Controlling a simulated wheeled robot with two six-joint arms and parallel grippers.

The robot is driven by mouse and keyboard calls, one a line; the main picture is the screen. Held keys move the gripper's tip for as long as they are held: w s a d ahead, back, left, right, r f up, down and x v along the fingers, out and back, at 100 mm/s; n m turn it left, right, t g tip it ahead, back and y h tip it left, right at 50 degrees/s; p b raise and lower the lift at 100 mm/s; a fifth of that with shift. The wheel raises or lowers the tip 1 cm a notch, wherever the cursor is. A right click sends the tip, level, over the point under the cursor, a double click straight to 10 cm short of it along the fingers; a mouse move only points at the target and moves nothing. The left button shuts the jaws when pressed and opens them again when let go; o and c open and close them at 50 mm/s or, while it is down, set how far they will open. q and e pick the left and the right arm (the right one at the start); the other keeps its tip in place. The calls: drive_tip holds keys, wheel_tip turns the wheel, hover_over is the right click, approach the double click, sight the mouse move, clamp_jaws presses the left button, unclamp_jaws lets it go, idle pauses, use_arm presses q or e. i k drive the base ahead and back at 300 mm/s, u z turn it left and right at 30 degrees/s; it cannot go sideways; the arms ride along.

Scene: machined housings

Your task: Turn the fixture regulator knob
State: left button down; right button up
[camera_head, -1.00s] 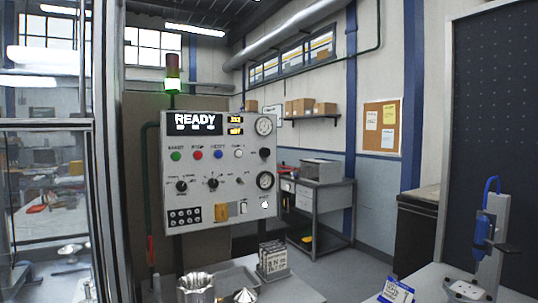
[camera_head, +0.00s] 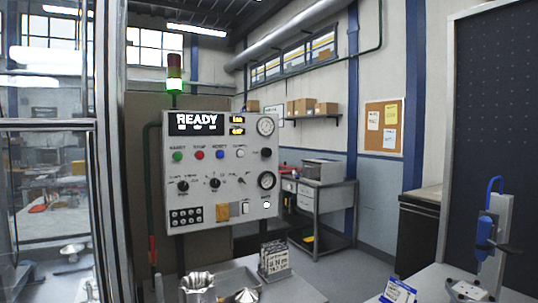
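A grey control panel (camera_head: 222,197) stands upright at the left of centre, with a lit READY display (camera_head: 196,122). A round gauge (camera_head: 265,126) sits at its upper right, with a black knob (camera_head: 266,153) below it. A second gauge (camera_head: 267,180) sits lower, with a small white round part (camera_head: 267,205) under it. Two black rotary knobs, one at left (camera_head: 183,187) and one in the middle (camera_head: 213,184), sit on the panel's face. Labels are too small to read, so I cannot tell which knob is the fixture regulator. Neither gripper is in view.
A table edge with a machined metal part (camera_head: 197,286), a conical part (camera_head: 246,295) and a dark block stack (camera_head: 274,260) lies below the panel. A glazed metal frame (camera_head: 108,150) stands at left. A blue-handled clamp device (camera_head: 485,236) stands at right.

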sight(266, 152)
drive_tip(key=k, duration=0.6)
drive_tip(key=z, duration=0.8)
drive_tip(key=i, duration=1.65)
drive_tip(key=u, duration=0.65)
